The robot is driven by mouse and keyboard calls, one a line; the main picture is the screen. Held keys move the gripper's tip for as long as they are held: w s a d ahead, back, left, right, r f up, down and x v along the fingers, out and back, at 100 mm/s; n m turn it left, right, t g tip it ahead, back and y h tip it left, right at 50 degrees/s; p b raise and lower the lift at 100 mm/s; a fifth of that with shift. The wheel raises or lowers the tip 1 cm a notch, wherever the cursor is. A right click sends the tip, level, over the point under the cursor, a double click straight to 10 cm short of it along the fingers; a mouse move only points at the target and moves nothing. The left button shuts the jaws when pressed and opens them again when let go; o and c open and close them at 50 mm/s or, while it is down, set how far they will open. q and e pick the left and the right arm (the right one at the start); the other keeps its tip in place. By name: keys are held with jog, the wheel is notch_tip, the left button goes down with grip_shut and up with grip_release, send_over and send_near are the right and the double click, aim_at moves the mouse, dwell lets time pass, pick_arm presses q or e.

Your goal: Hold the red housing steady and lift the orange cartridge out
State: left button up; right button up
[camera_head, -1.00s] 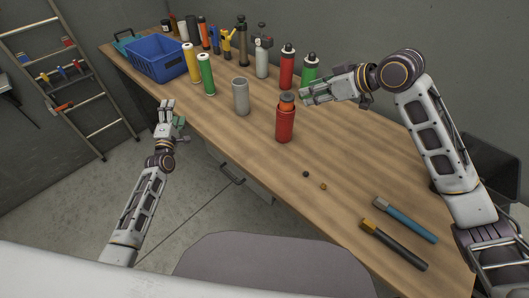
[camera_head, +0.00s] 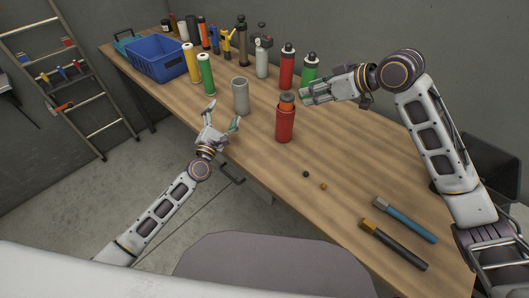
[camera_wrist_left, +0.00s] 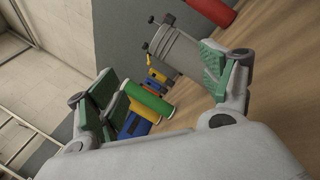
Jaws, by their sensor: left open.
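The red housing (camera_head: 285,125) stands upright on the wooden bench. The orange cartridge (camera_head: 286,104) sits in its top, with a dark cap above a narrow orange band; its lower part is hidden inside. My left gripper (camera_head: 222,114) is open and empty at the bench's front edge, left of the housing and apart from it. In the left wrist view its green-padded fingers (camera_wrist_left: 166,83) are spread wide, and a red cylinder (camera_wrist_left: 213,8), probably the housing, is cut off at the top. My right gripper (camera_head: 304,92) is just right of the cartridge's top; whether its fingers are open is unclear.
A grey cup (camera_head: 241,97) stands between my left gripper and the housing. Green (camera_head: 206,75) and yellow (camera_head: 192,62) tubes and a blue crate (camera_head: 156,61) stand farther left. Bottles line the back. Two small bits and two tools (camera_head: 394,245) lie front right.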

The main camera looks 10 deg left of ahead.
aim_at(281, 132)
pick_arm(q)
jog(key=s+d+n, duration=0.1)
jog(key=d, duration=0.2)
jog(key=s+d+f+n+g+h, duration=0.1)
jog(key=s+d, duration=0.1)
jog(key=s+d+h, duration=0.1)
jog(key=d, duration=0.2)
jog(key=shift+s+d+f+n, duration=0.3)
jog(key=shift+s+f+n, duration=0.05)
jog(key=shift+s+n, duration=0.05)
jog(key=s+d+f+n+g, duration=0.1)
jog(key=s+d, duration=0.1)
jog(key=s+d+f+n+g+h, duration=0.1)
jog(key=s+d, duration=0.1)
jog(key=d, duration=0.1)
jog(key=s+d+f+n+h, duration=0.1)
jog(key=s+d, duration=0.1)
jog(key=shift+s+d+f+g, duration=0.1)
jog(key=shift+s+d+g, duration=0.1)
jog(key=shift+s+g, duration=0.2)
jog(key=shift+w, duration=0.15)
jog(key=shift+x, duration=6.75)
jog(key=shift+f, duration=0.1)
jog(key=shift+c, duration=0.2)
